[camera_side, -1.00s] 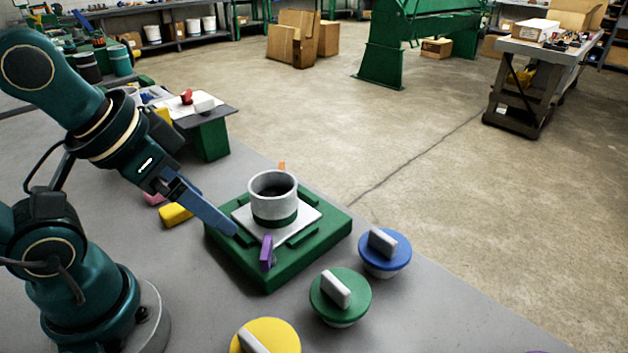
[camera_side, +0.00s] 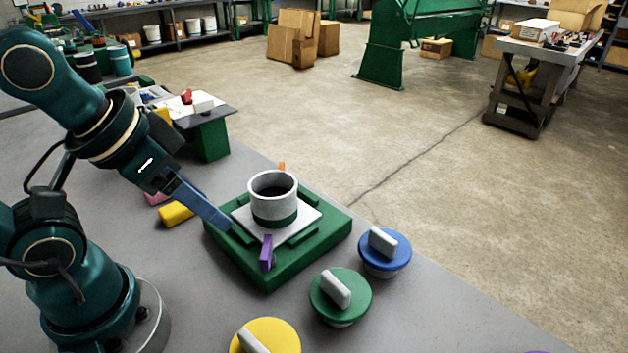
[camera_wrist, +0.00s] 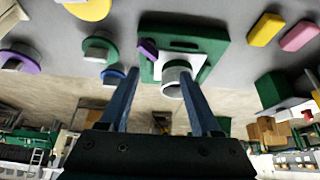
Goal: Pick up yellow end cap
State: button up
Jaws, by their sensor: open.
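The yellow end cap (camera_side: 272,336) is a round disc with a pale grip bar, lying on the grey table at the bottom edge of the side view, partly cut off. It also shows at the top edge of the wrist view (camera_wrist: 92,8), again cut off. My gripper (camera_wrist: 158,80) is open, with its two blue fingers apart and nothing held between them. In the side view my gripper (camera_side: 222,222) is over the left edge of the green fixture, well away from the yellow end cap.
The green fixture (camera_side: 270,278) holds a grey pipe collar (camera_side: 273,190) and a purple clip (camera_side: 266,252). A green cap (camera_side: 352,306) and a blue cap (camera_side: 400,249) lie to its right. A yellow block (camera_side: 176,213) lies left. A purple cap (camera_wrist: 18,58) shows in the wrist view.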

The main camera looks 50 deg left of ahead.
dwell(0.4)
jog(key=m+g, duration=0.6)
jog(key=m, duration=1.1)
send_near(253, 343)
notch_tip(253, 343, down, 5)
jog(key=shift+f, duration=0.1)
jog(key=shift+s+f, duration=0.1)
jog(key=shift+s, duration=0.1)
jog(key=shift+f, duration=2.4)
grip_shut()
